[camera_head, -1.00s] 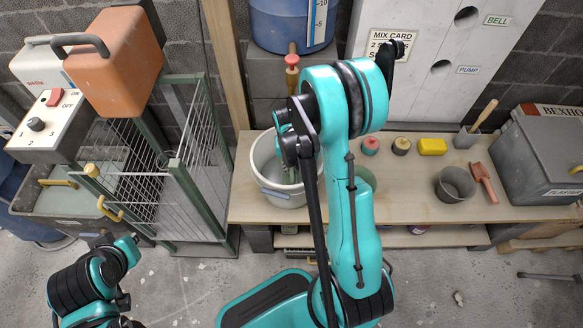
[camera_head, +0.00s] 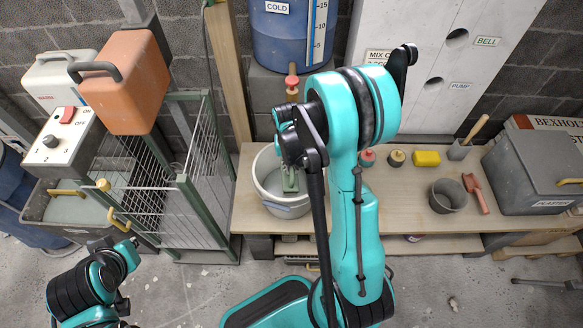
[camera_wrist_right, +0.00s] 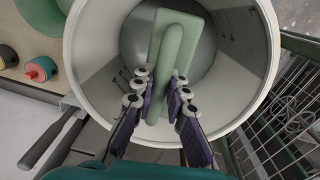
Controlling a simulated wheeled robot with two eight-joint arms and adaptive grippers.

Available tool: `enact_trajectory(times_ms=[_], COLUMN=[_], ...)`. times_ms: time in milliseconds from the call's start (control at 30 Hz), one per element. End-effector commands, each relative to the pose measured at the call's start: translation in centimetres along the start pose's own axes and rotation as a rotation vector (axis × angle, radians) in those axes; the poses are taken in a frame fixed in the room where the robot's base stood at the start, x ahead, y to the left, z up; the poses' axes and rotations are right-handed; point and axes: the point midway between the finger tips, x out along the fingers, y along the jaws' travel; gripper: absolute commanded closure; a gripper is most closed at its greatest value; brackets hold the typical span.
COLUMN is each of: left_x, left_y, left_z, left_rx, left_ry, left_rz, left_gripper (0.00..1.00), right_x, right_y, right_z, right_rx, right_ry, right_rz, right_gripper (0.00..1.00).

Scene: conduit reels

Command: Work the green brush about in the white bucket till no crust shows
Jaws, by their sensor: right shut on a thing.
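The white bucket (camera_head: 286,209) stands on the wooden bench, left of my right arm. In the head view the brush (camera_head: 290,178) shows only partly below my wrist. A few small dark marks show on the inner wall at the left and right in the wrist view; I cannot tell whether they are crust. Of my left arm only links show at lower left.
A wire-mesh rack (camera_head: 205,190) stands close left of the bucket. A blue COLD barrel (camera_head: 290,35) is behind.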

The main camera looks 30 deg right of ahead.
Motion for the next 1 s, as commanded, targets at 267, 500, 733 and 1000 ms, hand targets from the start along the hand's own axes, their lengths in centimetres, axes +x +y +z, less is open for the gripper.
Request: enact_trajectory(times_ms=[267, 500, 733, 1000], left_x=[-1.6, -2.8, -3.9, -5.2], left_y=[0.0, 0.0, 0.0, 0.0], left_z=[-1.1, -2.0, -2.8, -3.7], left_rx=[0.0, 0.0, 0.0, 0.0], left_ry=[0.0, 0.0, 0.0, 0.0], left_rz=[0.0, 0.0, 0.0, 0.0], left_gripper=[1.0, 1.0, 1.0, 1.0], right_x=[-2.6, -4.7, -6.6, -8.8], right_y=[0.1, 0.2, 0.3, 0.4], right_z=[0.0, -0.1, -0.1, -0.1], right_rx=[0.0, 0.0, 0.0, 0.0], right_ry=[0.0, 0.0, 0.0, 0.0], right_rz=[0.0, 0.0, 0.0, 0.0], right_gripper=[1.0, 1.0, 1.0, 1.0])
